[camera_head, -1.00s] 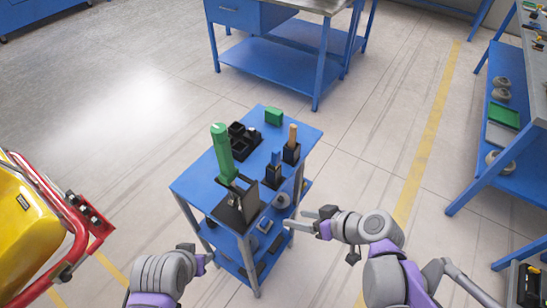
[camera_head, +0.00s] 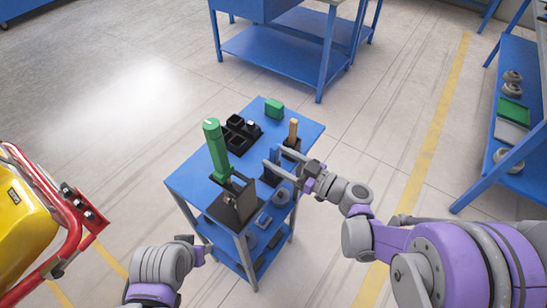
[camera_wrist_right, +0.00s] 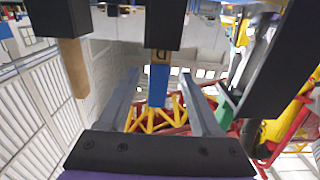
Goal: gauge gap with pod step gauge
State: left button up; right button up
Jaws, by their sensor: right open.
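My right gripper (camera_head: 275,157) is open at the right side of the small blue cart. Its two fingers reach to either side of a blue-handled tool (camera_head: 276,154) in a black holder (camera_head: 270,178). In the right wrist view the blue handle (camera_wrist_right: 159,84) shows between the open fingers, with a gap on each side. I cannot tell for certain which tool is the pod step gauge. A tool with a wooden handle (camera_head: 293,130) stands in another black holder behind. My left gripper (camera_head: 197,252) is low at the front left, its fingers unclear.
The blue cart (camera_head: 190,180) also carries a green cylinder (camera_head: 216,145) over a black stand (camera_head: 234,205), black bins (camera_head: 237,131) and a green block (camera_head: 274,108). A yellow and red machine (camera_head: 30,220) stands left. Blue shelving (camera_head: 475,185) is at right. Open floor lies between.

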jog(key=x, duration=0.5)
jog(key=shift+w+r+p, duration=0.15)
jog(key=shift+p, duration=0.2)
grip_shut()
